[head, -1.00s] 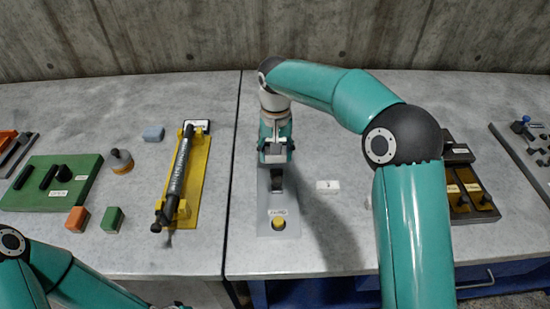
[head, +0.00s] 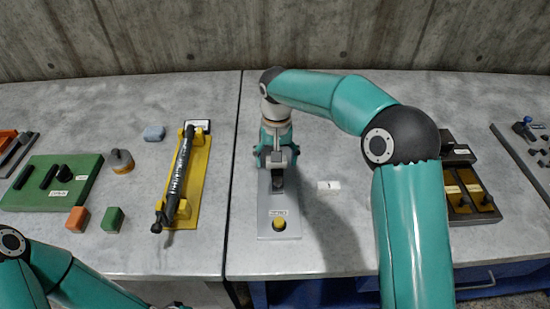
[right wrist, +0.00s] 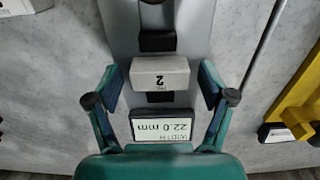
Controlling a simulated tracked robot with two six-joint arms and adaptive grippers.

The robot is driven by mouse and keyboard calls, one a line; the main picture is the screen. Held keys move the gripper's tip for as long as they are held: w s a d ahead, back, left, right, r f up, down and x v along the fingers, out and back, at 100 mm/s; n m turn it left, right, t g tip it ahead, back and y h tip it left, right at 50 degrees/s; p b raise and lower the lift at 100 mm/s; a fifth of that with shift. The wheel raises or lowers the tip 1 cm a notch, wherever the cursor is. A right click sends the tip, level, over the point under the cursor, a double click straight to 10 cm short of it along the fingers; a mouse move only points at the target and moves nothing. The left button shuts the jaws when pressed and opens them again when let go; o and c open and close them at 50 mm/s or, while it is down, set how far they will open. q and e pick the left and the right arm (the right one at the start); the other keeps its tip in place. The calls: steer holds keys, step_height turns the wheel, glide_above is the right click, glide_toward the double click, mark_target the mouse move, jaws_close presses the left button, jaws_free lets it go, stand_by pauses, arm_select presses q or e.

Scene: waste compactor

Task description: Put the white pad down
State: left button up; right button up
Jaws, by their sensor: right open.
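A white pad marked 2 (right wrist: 160,73) sits on a black part of the grey gauge plate (right wrist: 198,25) in the right wrist view. My right gripper (right wrist: 160,88) is open, with one finger on each side of the pad and a visible gap at both sides. In the head view my right gripper (head: 277,158) is over the far part of the grey plate (head: 262,222) and mostly hides the pad. A second white block (head: 329,186) lies on the table to the right. My left arm shows at the lower left, but its gripper jaws are not visible.
The gauge display (right wrist: 162,128) reads 22.0 mm. A yellow stand (head: 198,188) with a dark cylinder is left of the plate, across the table seam. A green board (head: 85,185) and small blocks lie farther left. A dark tray (head: 470,208) is at right.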

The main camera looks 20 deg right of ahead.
step_height(320, 180, up, 12)
steer(key=p, duration=0.1)
stand_by(0.5)
steer(key=shift+r, duration=0.1)
